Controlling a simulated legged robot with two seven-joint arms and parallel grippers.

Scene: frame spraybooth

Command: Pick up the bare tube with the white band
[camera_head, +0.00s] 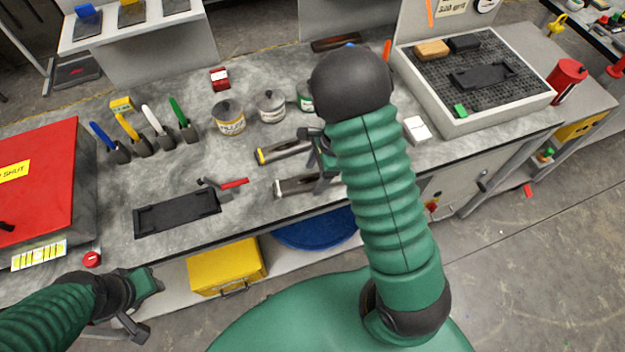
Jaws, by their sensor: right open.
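The bare tube with the white band (300,185) lies on the grey bench near its front edge. Its white band is at the left end, and its right end is hidden behind my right arm. A similar tube with a yellow band (283,152) lies just behind it. My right gripper (318,160) is open above the right part of the two tubes, partly hidden by my forearm. It holds nothing that I can see. My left gripper (142,300) is low at the left, in front of the bench and far from the tubes; its jaw gap is unclear.
A black tray (177,213) and a red-handled tool (228,184) lie left of the tubes. Several cans stand behind, including a yellow-labelled one (229,118). A red box (38,185) is at the left. A grate-topped tray (478,78) is at the right.

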